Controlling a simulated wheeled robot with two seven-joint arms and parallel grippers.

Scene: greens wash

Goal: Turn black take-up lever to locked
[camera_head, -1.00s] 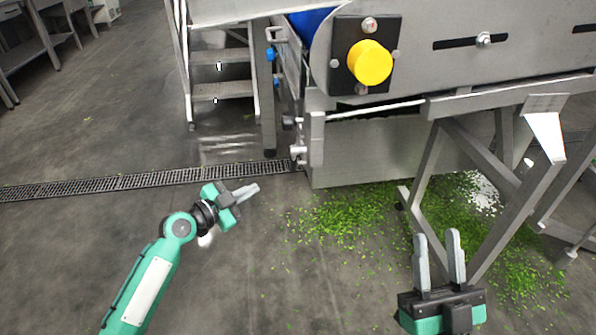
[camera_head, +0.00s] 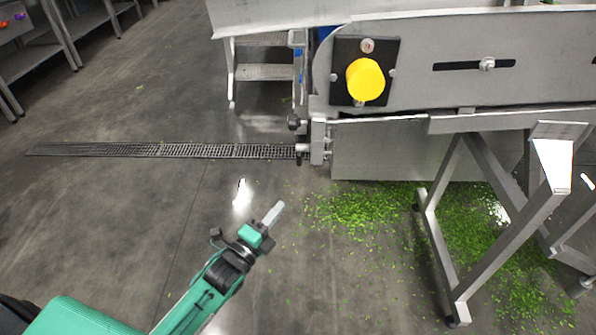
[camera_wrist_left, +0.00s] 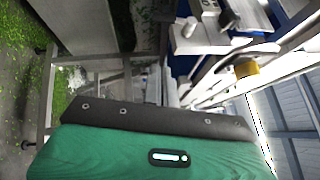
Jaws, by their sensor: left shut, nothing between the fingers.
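I cannot pick out the black take-up lever for certain. A small black knob (camera_head: 293,122) sticks out at the lower left end of the steel machine (camera_head: 420,62). A yellow round cap (camera_head: 365,79) sits on a black plate (camera_head: 345,50) on the machine's side. My left gripper (camera_head: 273,213) is shut and empty, over the floor below and left of the machine, apart from it. In the left wrist view its green and black body fills the bottom, its fingertips do not show, and a yellow cap (camera_wrist_left: 246,69) is at right. My right gripper is out of view.
Green leaf scraps (camera_head: 365,208) lie on the floor under the machine. A steel leg frame (camera_head: 500,245) stands at right. Steps (camera_head: 265,72) are behind the machine's left end. A drain grate (camera_head: 170,150) crosses the floor.

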